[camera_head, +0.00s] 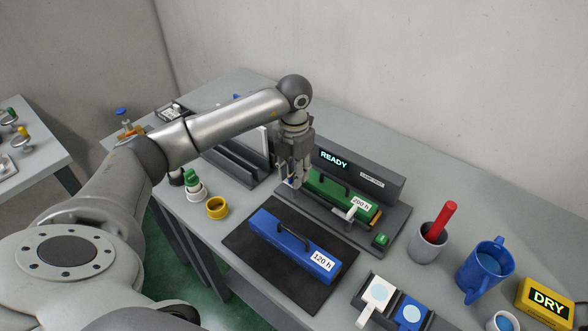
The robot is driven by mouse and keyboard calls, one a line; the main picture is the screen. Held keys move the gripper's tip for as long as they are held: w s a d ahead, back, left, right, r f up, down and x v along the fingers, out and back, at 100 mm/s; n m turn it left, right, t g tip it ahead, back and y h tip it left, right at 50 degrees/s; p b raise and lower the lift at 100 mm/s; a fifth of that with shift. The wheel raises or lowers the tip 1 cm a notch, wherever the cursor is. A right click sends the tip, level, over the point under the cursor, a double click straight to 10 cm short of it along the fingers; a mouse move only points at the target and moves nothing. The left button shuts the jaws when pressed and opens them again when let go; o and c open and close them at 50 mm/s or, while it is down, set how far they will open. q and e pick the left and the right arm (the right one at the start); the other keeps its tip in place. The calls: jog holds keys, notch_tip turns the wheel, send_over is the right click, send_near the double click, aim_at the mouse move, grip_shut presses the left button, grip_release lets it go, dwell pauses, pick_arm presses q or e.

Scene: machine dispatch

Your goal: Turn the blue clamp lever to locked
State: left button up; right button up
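The machine (390,187) with a lit READY display (334,159) stands at the centre of the table. A green block (325,188) with a handle and a 200 h label sits in its base. My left gripper (296,184) points down at the left end of the green block, close to a small blue part (301,174). This may be the blue clamp lever, but it is mostly hidden behind the fingers. I cannot tell its position, whether the fingers touch it, or whether they are shut. My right gripper is not in view.
A blue block labelled 120 h (290,249) lies on a dark mat (247,215) in front. A yellow ring (217,207) is left; a grey cup with a red rod (429,242), a blue mug (485,268) and a yellow DRY box (545,300) are right. A wall stands behind.

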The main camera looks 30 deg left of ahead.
pick_arm(q)
grip_shut()
dwell(0.4)
jog(key=m+b, duration=0.3)
jog(key=shift+f, duration=0.15)
jog(key=m+b, duration=0.3)
jog(key=m, duration=0.2)
jog(key=shift+w, duration=0.1)
jog(key=m+b, duration=0.3)
jog(key=m, duration=0.2)
jog(key=shift+r+m+b, duration=0.2)
jog(key=shift+m+b, duration=0.6)
jog(key=shift+m, duration=1.7)
